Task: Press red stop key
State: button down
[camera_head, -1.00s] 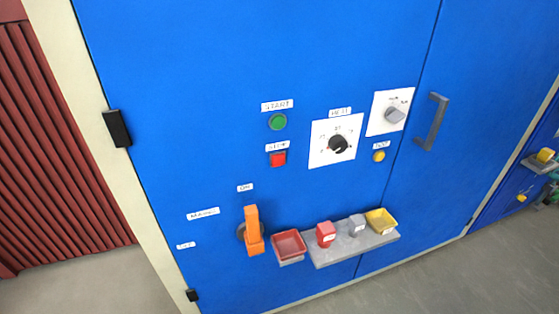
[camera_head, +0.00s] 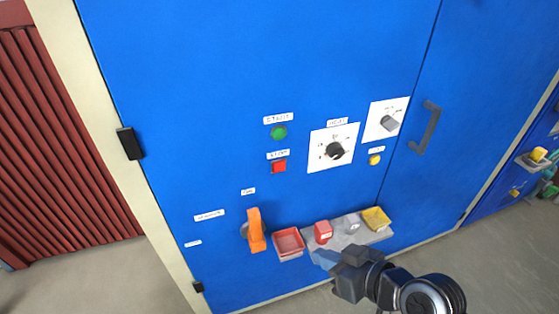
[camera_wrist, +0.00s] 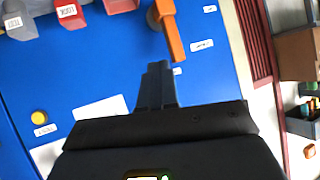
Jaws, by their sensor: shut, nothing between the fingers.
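My gripper (camera_head: 318,256) is at the bottom of the head view, in front of the shelf, below and right of the red key. In the wrist view my gripper (camera_wrist: 160,68) has its fingers together, with nothing between them. The red key does not show in the wrist view; my gripper body covers much of the lower part there.
An orange lever (camera_head: 256,231) sticks out at lower left of the key. A red tray (camera_head: 288,242) and a grey shelf (camera_head: 347,237) with a red block (camera_head: 323,231) and yellow tray (camera_head: 376,219) project below. A black dial (camera_head: 334,150) is right of the key.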

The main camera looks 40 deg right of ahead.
jog(key=w+d+r+n+y+p, duration=0.1)
jog(key=w+r+n+y+p, duration=0.1)
jog(key=w+r, duration=0.4)
jog(key=shift+w+d+r+y, duration=0.15)
jog(key=shift+w+r+y, duration=0.3)
jog(key=shift+w, duration=0.8)
jog(key=b, duration=0.2)
send_near(275, 173)
jog(key=shift+s+a+f+x, duration=0.1)
jog(key=shift+a+x, duration=0.05)
jog(key=shift+x, duration=0.7)
jog(key=shift+s+a+f+x, duration=0.1)
jog(key=shift+a+x, duration=0.05)
jog(key=shift+x, duration=0.65)
jog(key=shift+s+a+f+x, duration=0.1)
jog(key=shift+s+a+x, duration=0.05)
jog(key=shift+x, duration=0.7)
jog(key=shift+w, duration=0.15)
jog(key=shift+w+d, duration=0.15)
jog(key=shift+w, duration=0.1)
jog(key=shift+w+d+r, duration=0.1)
jog(key=shift+w, duration=0.3)
jog(key=shift+s, duration=0.15)
jog(key=shift+s+a+p, duration=0.25)
jog(key=shift+s+p, duration=0.1)
jog(key=shift+s, duration=0.35)
